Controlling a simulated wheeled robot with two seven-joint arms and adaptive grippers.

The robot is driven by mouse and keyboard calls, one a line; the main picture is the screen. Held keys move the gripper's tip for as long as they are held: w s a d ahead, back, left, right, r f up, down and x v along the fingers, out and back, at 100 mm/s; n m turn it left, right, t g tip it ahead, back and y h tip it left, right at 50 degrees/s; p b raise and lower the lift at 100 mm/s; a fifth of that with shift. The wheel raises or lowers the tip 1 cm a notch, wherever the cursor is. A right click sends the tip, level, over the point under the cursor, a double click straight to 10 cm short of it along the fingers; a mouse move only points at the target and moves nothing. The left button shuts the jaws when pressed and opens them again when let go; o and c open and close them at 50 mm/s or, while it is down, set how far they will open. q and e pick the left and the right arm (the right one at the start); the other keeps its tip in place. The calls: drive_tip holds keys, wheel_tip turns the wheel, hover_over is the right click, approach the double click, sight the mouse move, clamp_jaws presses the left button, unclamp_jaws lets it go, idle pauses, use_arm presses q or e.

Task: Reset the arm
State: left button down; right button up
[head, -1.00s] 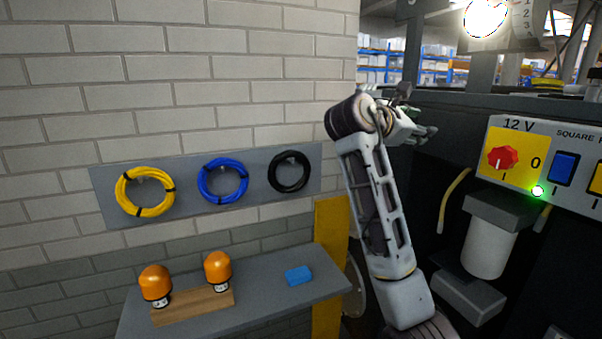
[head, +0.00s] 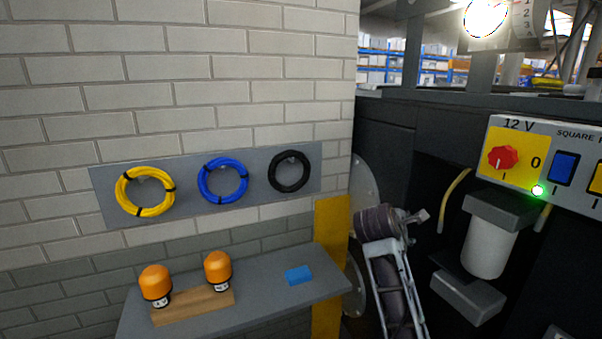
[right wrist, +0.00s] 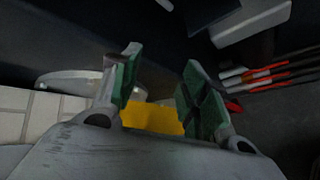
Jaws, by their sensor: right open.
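My right arm rises from the bottom edge in the head view, right of the yellow post. Its right gripper (head: 420,217) shows there only in small part, low in front of the dark chassis and left of the white cylinder. In the right wrist view the right gripper (right wrist: 160,68) has two green-padded fingers standing apart with nothing between them. My left arm and gripper are not in view.
A grey shelf (head: 258,296) holds two orange-capped items (head: 217,268) on a wooden block and a blue block (head: 298,275). A yellow post (head: 330,240) stands at its right end. The white cylinder (head: 487,248) and control panel (head: 530,140) are to the right.

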drive_tip(key=s+a+f+m+g+y, duration=0.1)
drive_tip(key=s+f+m+y, duration=0.15)
drive_tip(key=s+f, duration=0.55)
drive_tip(key=s+f+m+g+y, duration=0.1)
drive_tip(key=s+f+m+y, duration=0.2)
drive_tip(key=f, duration=0.9)
drive_tip(key=s+a+f+m+g+y, duration=0.1)
drive_tip(key=s+a+f+m+g, duration=0.15)
drive_tip(key=s+f, duration=0.6)
drive_tip(key=s+a+f+m+g+y, duration=0.1)
drive_tip(key=s+a+f+m+y, duration=0.2)
drive_tip(key=s, duration=1)
wheel_tip(320, 180, down, 34)
drive_tip(key=s+d+m+g+h+b, duration=0.1)
drive_tip(key=s+b, duration=0.1)
drive_tip(key=s, duration=0.1)
drive_tip(key=s+d+f+b, duration=0.1)
drive_tip(key=s+d+f, duration=0.1)
drive_tip(key=s+f, duration=0.9)
drive_tip(key=s+d+f+g+b, duration=0.1)
drive_tip(key=s+d+f, duration=0.1)
drive_tip(key=s+f, duration=0.9)
drive_tip(key=shift+d+f, duration=0.15)
drive_tip(key=shift+f, duration=0.1)
